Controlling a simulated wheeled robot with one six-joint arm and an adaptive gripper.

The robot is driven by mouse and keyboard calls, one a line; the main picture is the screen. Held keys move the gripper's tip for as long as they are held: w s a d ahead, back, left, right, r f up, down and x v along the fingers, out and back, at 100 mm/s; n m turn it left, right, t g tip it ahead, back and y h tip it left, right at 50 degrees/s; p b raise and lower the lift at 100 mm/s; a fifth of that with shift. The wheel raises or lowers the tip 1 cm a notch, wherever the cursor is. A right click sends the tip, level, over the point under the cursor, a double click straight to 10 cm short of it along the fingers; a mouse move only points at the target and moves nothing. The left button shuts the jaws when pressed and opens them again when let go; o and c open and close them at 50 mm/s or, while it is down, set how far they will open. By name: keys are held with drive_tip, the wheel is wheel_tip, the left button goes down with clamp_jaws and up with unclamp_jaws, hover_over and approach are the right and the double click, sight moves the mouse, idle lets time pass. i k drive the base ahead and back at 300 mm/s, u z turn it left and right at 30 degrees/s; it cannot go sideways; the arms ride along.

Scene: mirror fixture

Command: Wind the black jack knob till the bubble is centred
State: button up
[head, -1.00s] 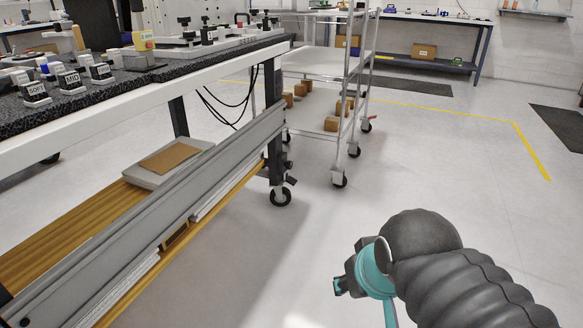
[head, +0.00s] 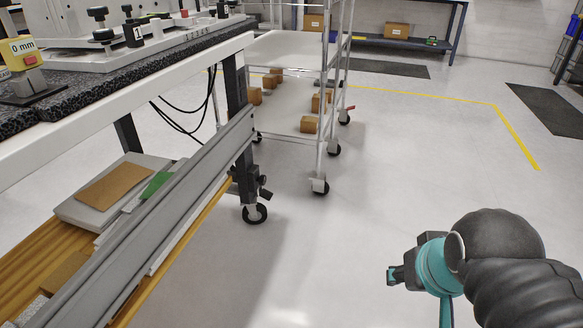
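Several black knobs, one of them at the front (head: 102,35), stand on a pale fixture plate (head: 110,62) on the dark speckled bench top at upper left. I cannot tell which one is the jack knob. No bubble can be made out at this size. Part of my arm, with a black ribbed sleeve and a teal joint, shows at lower right, over the floor and well away from the fixture.
The bench's white front rail (head: 130,105) runs diagonally, with a shelf holding a grey tray (head: 75,213) below. A wire trolley (head: 322,120) with brown boxes stands beyond. A blue-grey table (head: 400,45) is at the back. The floor at middle right is clear.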

sight(261, 180)
drive_tip(key=u, duration=0.15)
drive_tip(key=i, duration=0.8)
drive_tip(key=u, duration=0.8)
drive_tip(key=i, duration=0.5)
drive_tip(key=u, duration=0.35)
